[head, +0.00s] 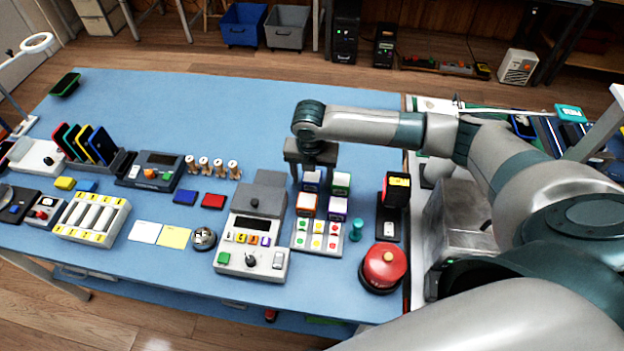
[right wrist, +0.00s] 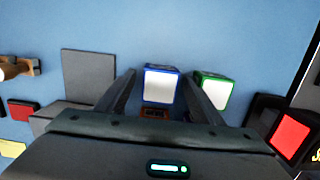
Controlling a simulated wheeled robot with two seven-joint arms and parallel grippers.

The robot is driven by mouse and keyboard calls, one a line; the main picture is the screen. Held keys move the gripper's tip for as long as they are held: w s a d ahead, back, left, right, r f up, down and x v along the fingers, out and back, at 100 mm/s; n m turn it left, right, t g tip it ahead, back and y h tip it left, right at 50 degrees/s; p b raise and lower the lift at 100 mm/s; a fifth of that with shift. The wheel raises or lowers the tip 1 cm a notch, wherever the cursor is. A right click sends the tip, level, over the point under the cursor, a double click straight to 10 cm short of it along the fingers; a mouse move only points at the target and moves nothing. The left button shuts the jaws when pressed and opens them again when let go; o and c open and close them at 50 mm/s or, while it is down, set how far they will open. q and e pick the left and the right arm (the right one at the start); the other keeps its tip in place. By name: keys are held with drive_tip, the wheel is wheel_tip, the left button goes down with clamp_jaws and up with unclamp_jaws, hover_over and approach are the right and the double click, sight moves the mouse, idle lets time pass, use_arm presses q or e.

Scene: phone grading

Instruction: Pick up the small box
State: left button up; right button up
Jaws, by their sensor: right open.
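Several small boxes stand together near the right side of the blue table: a blue-edged white box (head: 311,181), a green-edged white box (head: 341,184), an orange box (head: 306,205) and a purple-and-white box (head: 337,208). My right gripper (head: 310,168) is open and reaches down over the blue-edged box. In the right wrist view the blue-edged box (right wrist: 161,84) shows between the two fingers, and the green-edged box (right wrist: 214,91) is just outside the right finger. Whether the fingers touch either is unclear. My left gripper is not in view.
A panel with coloured keys (head: 317,239) lies in front of the boxes. A grey device (head: 252,240) stands to the left, a teal peg (head: 356,230) and a red button (head: 384,266) to the right. The table (head: 250,110) behind the boxes is mostly clear.

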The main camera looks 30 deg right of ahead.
sight(312, 174)
drive_tip(key=c, duration=1.2)
drive_tip(key=shift+o, duration=0.2)
drive_tip(key=shift+r, duration=0.15)
drive_tip(key=shift+r+b, duration=0.35)
drive_tip(key=shift+r, duration=0.25)
wheel_tip(312, 174, up, 2)
drive_tip(key=shift+w+r+b, duration=0.1)
drive_tip(key=shift+r+b, duration=0.15)
drive_tip(key=shift+b, duration=0.3)
drive_tip(key=s+d+r+b, duration=0.2)
drive_tip(key=s+d+r, duration=0.5)
drive_tip(key=d, duration=0.2)
drive_tip(key=shift+s+b, duration=0.2)
drive_tip(key=shift+b, duration=0.2)
drive_tip(key=shift+a, duration=0.1)
